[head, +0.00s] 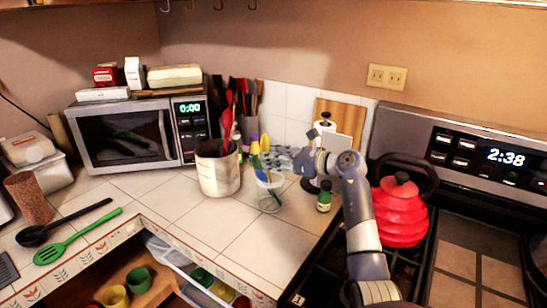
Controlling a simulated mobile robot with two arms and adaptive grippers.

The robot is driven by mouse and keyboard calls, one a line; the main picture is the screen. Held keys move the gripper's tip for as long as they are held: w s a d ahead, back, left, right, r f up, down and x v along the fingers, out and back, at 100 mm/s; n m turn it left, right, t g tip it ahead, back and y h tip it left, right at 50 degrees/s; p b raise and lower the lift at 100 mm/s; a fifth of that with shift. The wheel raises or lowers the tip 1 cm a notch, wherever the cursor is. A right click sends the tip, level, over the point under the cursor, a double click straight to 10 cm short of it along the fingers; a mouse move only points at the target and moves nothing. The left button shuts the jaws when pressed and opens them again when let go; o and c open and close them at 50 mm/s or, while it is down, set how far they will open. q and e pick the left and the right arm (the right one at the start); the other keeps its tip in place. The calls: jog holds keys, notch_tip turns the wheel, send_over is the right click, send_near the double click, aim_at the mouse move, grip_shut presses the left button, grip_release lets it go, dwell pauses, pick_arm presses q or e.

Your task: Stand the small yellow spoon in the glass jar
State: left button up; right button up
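The clear glass jar (269,196) stands upright on the white tiled counter, right of a large pale crock. Small coloured utensils rise at its mouth. A yellow spoon (256,161) is upright with a slight tilt at the jar's left rim; its lower end seems to lie inside the jar. My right gripper (275,158) is just above and behind the jar, to the right of the spoon. Its fingers are small and blend with the background, so I cannot tell whether they touch the spoon or how far apart they are. My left gripper is out of view.
The crock (218,168) with red utensils stands close left of the jar. A small green bottle (324,196) and a paper towel holder (325,140) are to the right, near the red kettle (400,210). Counter in front of the jar is clear; an open drawer (195,272) lies below.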

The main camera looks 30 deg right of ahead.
jog(key=o, duration=0.4)
jog(key=shift+o, duration=0.3)
jog(key=v, duration=1.2)
dwell(0.4)
